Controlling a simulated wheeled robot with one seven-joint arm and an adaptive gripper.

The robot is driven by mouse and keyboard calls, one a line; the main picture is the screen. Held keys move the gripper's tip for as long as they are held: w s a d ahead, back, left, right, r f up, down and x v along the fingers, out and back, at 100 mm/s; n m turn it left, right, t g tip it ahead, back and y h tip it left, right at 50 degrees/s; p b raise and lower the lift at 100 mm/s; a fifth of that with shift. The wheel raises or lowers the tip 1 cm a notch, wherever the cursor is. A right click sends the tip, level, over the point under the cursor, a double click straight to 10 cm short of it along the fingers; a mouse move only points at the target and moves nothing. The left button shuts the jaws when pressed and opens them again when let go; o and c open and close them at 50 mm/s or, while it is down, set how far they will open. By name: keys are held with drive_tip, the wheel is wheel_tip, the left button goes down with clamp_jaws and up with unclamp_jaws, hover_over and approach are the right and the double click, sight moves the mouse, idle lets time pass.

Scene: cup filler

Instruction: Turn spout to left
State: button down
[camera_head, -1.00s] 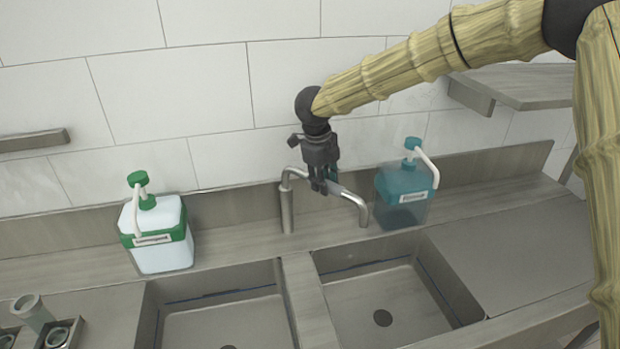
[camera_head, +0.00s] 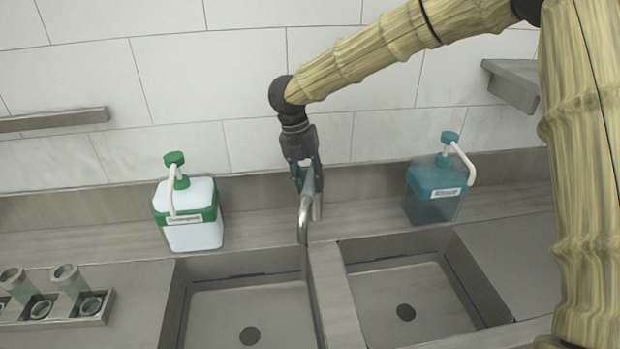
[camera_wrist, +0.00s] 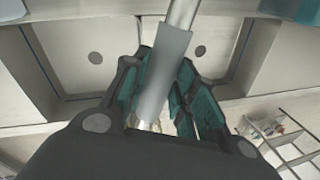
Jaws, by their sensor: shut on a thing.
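The metal spout (camera_head: 303,222) stands between the two sinks in the head view. It points forward over the divider, its tip near the left sink's right edge. My gripper (camera_head: 307,180) is above the spout's rear part, with its fingers around it. In the wrist view the spout (camera_wrist: 165,72) runs up between my gripper's teal-padded fingers (camera_wrist: 165,100), which are shut on it. The faucet's upright post (camera_head: 317,203) is partly hidden behind the gripper and spout.
The left sink (camera_head: 220,305) and right sink (camera_head: 440,300) are empty. A white-and-green pump bottle (camera_head: 190,232) stands at left and a teal pump bottle (camera_head: 433,200) at right. A cup holder (camera_head: 95,312) with several cups sits at far left.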

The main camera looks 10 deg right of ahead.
drive_tip(key=w+a+m+g, duration=0.1)
drive_tip(key=w+a+m, duration=0.4)
drive_tip(key=a+m, duration=0.2)
drive_tip(key=shift+f+y, duration=0.15)
drive_tip(key=shift+y, duration=0.15)
idle(0.3)
drive_tip(key=c, duration=1.2)
unclamp_jaws()
drive_tip(key=shift+w, duration=0.1)
drive_tip(key=shift+o, duration=0.3)
drive_tip(key=shift+w, duration=0.15)
wheel_tip(320, 180, up, 12)
drive_tip(key=w+a, duration=0.1)
drive_tip(key=shift+w+a, duration=0.2)
drive_tip(key=shift+w, duration=0.15)
